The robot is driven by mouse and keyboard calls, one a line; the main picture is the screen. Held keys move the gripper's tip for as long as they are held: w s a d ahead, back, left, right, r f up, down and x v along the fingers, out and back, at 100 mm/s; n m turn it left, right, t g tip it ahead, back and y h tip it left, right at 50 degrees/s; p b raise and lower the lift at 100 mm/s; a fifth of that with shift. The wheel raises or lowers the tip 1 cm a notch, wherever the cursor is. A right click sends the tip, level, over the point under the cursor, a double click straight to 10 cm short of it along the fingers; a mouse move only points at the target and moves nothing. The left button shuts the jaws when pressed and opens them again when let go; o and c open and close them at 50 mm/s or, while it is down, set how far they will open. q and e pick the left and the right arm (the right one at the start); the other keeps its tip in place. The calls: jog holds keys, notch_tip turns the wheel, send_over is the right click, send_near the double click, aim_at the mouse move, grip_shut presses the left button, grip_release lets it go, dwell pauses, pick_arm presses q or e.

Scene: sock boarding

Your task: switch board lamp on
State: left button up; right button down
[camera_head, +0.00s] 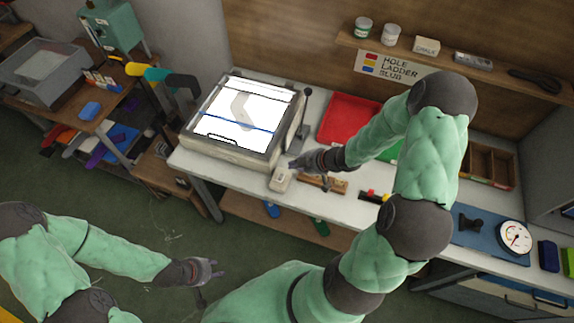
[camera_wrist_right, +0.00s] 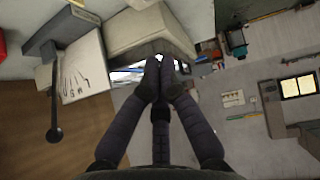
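The board lamp is a boxy light table (camera_head: 186,141) whose top panel glows bright white, with a pale sock-like shape and a blue line across it. A small beige box (camera_head: 280,181), possibly its switch, sits on the table off the light table's front right corner. My right gripper (camera_head: 294,165) is just above and behind this box; contact cannot be told. In the right wrist view its fingertips (camera_wrist_right: 160,66) are together with nothing visible between them, below a beige casing (camera_wrist_right: 145,32). My left gripper (camera_head: 213,268) hangs empty over the floor, its fingers apart.
A dark-knobbed lever (camera_head: 307,93) stands at the light table's right side. A red tray (camera_head: 350,118) lies behind my right arm. A wooden piece (camera_head: 335,185) lies right of the beige box. A dial gauge (camera_head: 514,237) stands at the right.

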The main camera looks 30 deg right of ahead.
jog(key=shift+w+d+p+v, duration=0.1)
jog(key=shift+p+v, duration=0.1)
jog(key=shift+v, duration=0.5)
jog(key=shift+w+d+p+v, duration=0.1)
jog(key=shift+d+p+v, duration=0.1)
jog(key=shift+v, duration=0.45)
jog(key=shift+d+p+v, duration=0.1)
jog(key=shift+p+v, duration=0.1)
jog(key=shift+v, duration=0.5)
jog(key=shift+f, duration=0.1)
